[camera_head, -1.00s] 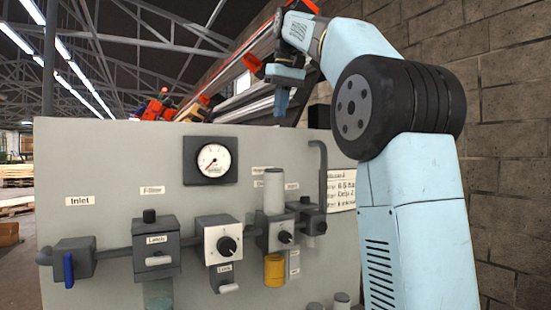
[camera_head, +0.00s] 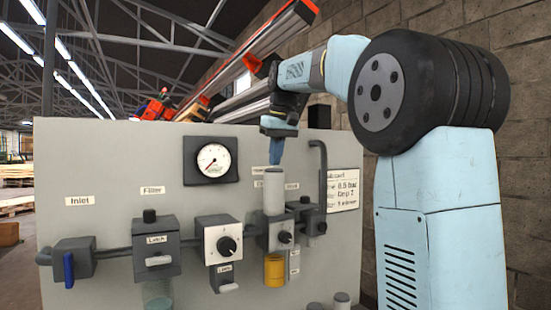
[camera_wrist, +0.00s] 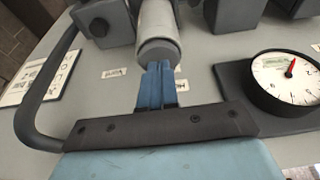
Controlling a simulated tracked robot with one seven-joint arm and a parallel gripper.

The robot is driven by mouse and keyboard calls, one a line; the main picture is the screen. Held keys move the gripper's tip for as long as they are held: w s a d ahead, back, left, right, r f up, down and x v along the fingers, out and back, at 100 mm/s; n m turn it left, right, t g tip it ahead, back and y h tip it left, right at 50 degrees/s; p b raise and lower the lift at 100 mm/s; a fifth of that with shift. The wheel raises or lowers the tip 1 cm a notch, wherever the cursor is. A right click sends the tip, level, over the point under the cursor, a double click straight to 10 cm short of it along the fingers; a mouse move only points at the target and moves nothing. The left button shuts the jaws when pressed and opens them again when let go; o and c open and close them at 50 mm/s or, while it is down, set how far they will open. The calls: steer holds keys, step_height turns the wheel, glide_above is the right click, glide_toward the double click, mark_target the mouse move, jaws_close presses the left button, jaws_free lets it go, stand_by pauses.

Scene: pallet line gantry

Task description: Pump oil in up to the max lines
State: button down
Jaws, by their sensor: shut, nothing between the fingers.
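My gripper (camera_head: 275,152) is shut and empty, fingers pointing down. It is just above the pale cylinder (camera_head: 273,193) on top of the lubricator unit (camera_head: 277,235). In the wrist view the blue fingertips (camera_wrist: 156,75) lie close to the cylinder's end (camera_wrist: 158,50); I cannot tell whether they touch it. A yellow bowl (camera_head: 274,271) hangs under that unit. A paler, see-through bowl (camera_head: 156,294) hangs under the filter unit (camera_head: 156,248) at the left. Max lines are too small to make out on either bowl.
The grey panel (camera_head: 110,170) carries a gauge (camera_head: 210,160), a regulator with a knob (camera_head: 219,241), and an inlet valve with a blue lever (camera_head: 69,268). A grey pipe (camera_head: 323,175) bends beside the cylinder on the right. A printed sheet (camera_head: 343,190) is at the panel's right.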

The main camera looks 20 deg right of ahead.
steer(key=shift+f, duration=1.4)
steer(key=shift+r, duration=0.35)
steer(key=w+v, duration=0.1)
steer(key=v, duration=1.2)
steer(key=shift+r, duration=0.6)
steer(key=shift+s, duration=0.1)
